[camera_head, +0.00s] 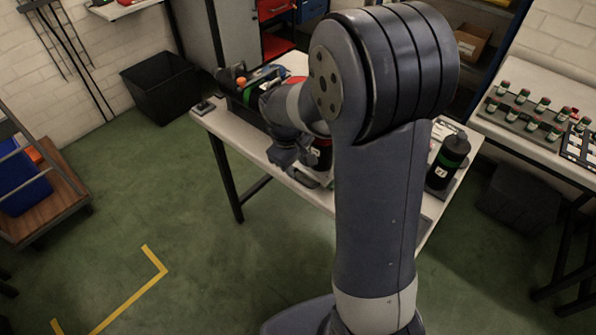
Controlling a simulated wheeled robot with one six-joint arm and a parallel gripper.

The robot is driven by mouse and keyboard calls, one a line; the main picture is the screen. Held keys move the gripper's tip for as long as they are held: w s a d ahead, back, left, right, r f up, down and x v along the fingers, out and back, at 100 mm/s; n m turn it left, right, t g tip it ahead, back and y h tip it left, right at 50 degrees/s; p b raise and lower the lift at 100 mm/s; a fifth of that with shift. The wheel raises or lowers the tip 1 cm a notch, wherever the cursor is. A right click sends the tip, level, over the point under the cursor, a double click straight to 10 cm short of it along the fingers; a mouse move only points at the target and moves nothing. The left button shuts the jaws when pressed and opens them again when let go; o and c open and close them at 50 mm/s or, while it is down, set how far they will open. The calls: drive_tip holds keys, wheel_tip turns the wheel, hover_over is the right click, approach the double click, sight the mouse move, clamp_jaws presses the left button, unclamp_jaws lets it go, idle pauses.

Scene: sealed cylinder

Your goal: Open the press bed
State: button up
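My arm stands in front of the white table (238,137) and hides much of it. My gripper (290,157) is low over the front part of the table, left of my upper arm. Its fingers are dark and small here, so I cannot tell whether they are open or shut. A dark machine with a green stripe and an orange knob (241,82) stands at the table's far left, partly behind my wrist; it may be the press. I cannot make out its bed. A dark and red object (322,155) is just right of my gripper, partly hidden by my arm.
A small dark box (204,107) lies at the left corner. A side bench (500,148) at right holds several small bottles. Green floor at left is clear up to a cart (50,208).

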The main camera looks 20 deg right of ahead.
sight(300, 179)
drive_tip(key=r, duration=0.3)
drive_tip(key=a+r, duration=0.1)
drive_tip(key=r, duration=0.1)
drive_tip(key=shift+s, duration=0.3)
drive_tip(key=shift+d+f, duration=0.1)
drive_tip(key=shift+f, duration=0.05)
drive_tip(key=f, duration=0.3)
drive_tip(key=d+f, duration=0.1)
drive_tip(key=f, duration=0.3)
drive_tip(key=w+f, duration=0.1)
drive_tip(key=f, duration=0.2)
drive_tip(key=shift+w+d+f, duration=0.1)
drive_tip(key=shift+d+f, duration=0.25)
drive_tip(key=shift+d, duration=0.05)
drive_tip(key=shift+w+d+r, duration=0.15)
drive_tip(key=shift+w+d, duration=0.2)
drive_tip(key=shift+d, duration=0.1)
